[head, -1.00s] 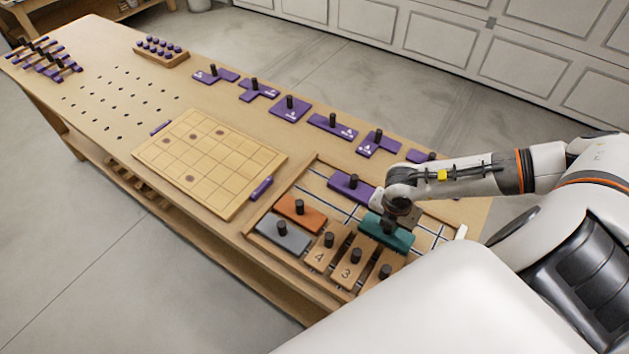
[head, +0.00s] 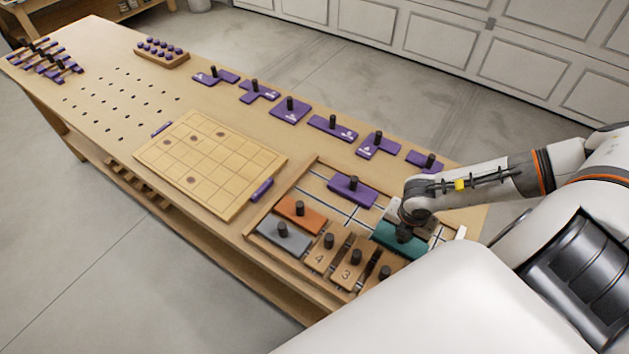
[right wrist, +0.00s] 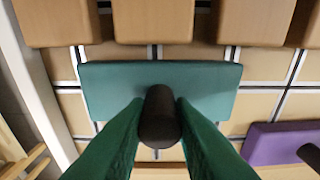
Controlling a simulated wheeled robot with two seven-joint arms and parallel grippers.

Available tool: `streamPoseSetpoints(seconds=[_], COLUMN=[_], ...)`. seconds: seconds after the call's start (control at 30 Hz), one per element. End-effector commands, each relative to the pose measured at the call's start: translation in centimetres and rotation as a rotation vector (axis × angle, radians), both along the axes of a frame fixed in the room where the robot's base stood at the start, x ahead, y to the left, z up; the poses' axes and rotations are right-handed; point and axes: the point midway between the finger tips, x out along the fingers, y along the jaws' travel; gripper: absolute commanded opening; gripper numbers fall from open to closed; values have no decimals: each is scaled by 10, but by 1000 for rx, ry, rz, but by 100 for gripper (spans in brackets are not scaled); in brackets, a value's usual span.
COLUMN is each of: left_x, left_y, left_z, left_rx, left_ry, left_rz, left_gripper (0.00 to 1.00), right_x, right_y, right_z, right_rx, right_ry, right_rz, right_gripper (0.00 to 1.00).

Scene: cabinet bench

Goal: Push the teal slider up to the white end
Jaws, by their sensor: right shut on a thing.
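The teal slider (head: 392,241) lies in the framed tray at the right part of the bench. My right gripper (head: 404,231) is over it, shut on its black knob. In the right wrist view the teal slider (right wrist: 205,82) lies flat, with the dark knob (right wrist: 160,118) between my two fingers. The white end (head: 461,232) shows as a small white piece at the tray's right rim. A gap separates the slider from the pale strip (right wrist: 40,92) at the left of the wrist view. My left gripper is not in view.
In the tray are a purple slider (head: 353,190), an orange slider (head: 299,212), a grey slider (head: 283,236) and numbered wooden blocks (head: 320,257). The wooden blocks lie close beside the teal slider. A grid board (head: 215,160) and several purple pieces (head: 335,128) lie further left.

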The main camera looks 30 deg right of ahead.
Motion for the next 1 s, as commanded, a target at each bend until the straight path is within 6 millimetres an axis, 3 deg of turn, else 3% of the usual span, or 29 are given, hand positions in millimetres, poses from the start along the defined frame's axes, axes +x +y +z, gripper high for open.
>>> streamPoseSetpoints(seconds=[0.5,0.87,0.9,1.0], left_x=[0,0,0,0], left_y=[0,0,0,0], left_z=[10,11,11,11], left_rx=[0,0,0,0], left_ry=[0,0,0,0], left_rz=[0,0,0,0], left_gripper=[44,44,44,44], right_x=[-34,-39,-39,-39], right_y=[-14,-16,-16,-16], right_z=[1,0,0,0], right_rx=[-2,0,0,0], right_ry=[4,1,1,1], right_rz=[0,1,1,1], right_gripper=[9,9,25,41])
